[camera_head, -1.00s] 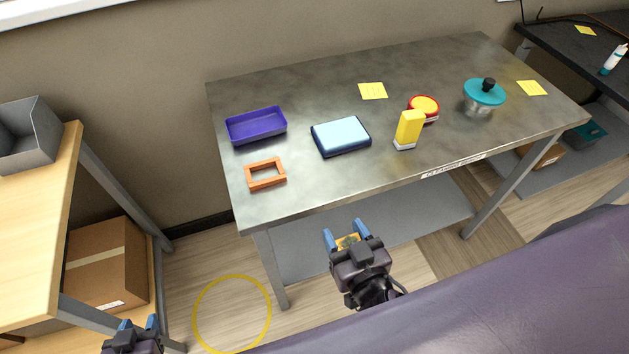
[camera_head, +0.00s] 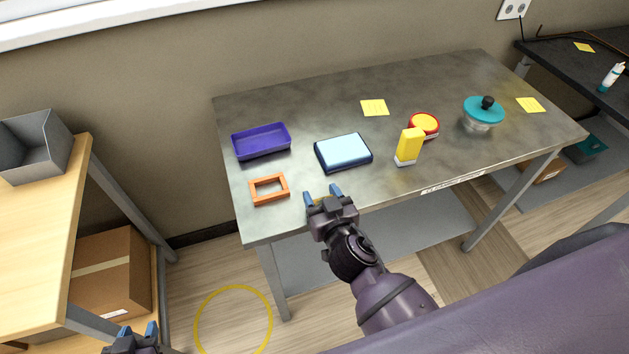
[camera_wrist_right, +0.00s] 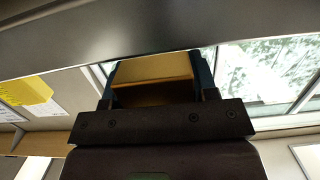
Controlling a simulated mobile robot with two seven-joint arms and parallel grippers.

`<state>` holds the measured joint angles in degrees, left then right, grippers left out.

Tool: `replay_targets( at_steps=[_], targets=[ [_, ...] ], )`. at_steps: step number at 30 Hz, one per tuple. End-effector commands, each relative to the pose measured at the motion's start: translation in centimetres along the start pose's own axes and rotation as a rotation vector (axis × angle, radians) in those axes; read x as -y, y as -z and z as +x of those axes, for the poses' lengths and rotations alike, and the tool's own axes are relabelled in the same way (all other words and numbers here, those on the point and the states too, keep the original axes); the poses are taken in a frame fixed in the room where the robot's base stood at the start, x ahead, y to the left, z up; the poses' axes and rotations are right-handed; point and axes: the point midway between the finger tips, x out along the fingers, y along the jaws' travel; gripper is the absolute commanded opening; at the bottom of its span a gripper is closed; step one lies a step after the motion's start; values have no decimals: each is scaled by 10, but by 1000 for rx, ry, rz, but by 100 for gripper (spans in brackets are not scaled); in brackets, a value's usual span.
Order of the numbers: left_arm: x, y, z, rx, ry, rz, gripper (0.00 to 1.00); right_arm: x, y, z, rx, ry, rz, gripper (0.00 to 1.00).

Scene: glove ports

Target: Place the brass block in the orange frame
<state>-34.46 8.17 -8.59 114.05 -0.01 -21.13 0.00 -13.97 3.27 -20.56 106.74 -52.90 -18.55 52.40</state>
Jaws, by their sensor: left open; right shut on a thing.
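The orange frame (camera_head: 269,189) lies flat and empty near the front left corner of the metal table. My right gripper (camera_head: 322,194) is at the table's front edge, to the right of the frame. In the right wrist view the gripper (camera_wrist_right: 155,85) is shut on the brass block (camera_wrist_right: 152,68), with a blue finger on each side of it. In the head view the block is mostly hidden by the gripper. My left gripper (camera_head: 138,334) is open and empty, low at the bottom left, away from the table.
On the metal table (camera_head: 300,108) are a purple tray (camera_head: 261,141) behind the frame, a blue box (camera_head: 343,152), a yellow bottle (camera_head: 409,146), a red and yellow container (camera_head: 425,124) and a teal-lidded pot (camera_head: 483,114). A wooden bench (camera_head: 45,245) with a grey bin (camera_head: 37,146) stands at left.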

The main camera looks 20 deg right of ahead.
Motion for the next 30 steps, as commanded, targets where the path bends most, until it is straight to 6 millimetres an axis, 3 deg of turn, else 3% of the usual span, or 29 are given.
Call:
replay_targets(
  at_steps=[7,15,18,30],
  targets=[
    [0,5,0,-6,-1,1,43,0,4,16,-3,1,-2,14],
    [0,9,-2,-7,-1,1,43,0,10,50,-3,0,-1,14],
    [0,6,0,-6,-1,0,43,0,-2,49,0,0,1,14],
    [0,-2,-2,6,1,-1,43,0,-5,49,-2,0,0,14]
  ],
)
